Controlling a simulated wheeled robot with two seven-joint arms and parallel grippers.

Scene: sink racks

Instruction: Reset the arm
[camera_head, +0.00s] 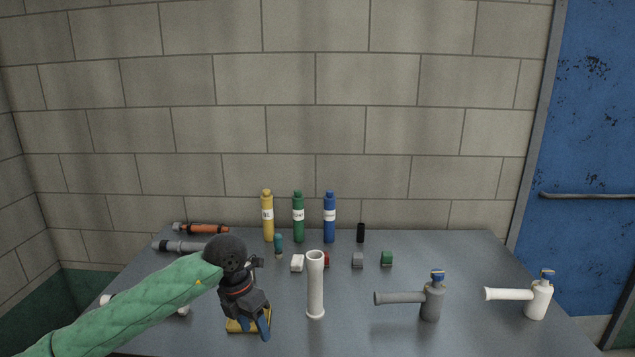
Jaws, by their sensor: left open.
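My left arm in a green sleeve comes in from the lower left. My left gripper (248,322) points down over the front left of the table (350,340). Its blue fingers are apart, with a yellow flat thing (236,326) partly hidden behind and below them. I cannot tell whether the fingers touch it. An upright white pipe (315,285) stands to the right of the gripper. My right gripper is not in view.
Yellow (267,217), green (298,218) and blue (329,218) bottles stand at the back. Small blocks lie mid-table. A grey piece (430,301) and a white piece (536,299) with side pipes stand at right. Pipes lie at left, one orange (205,229). A block wall is behind.

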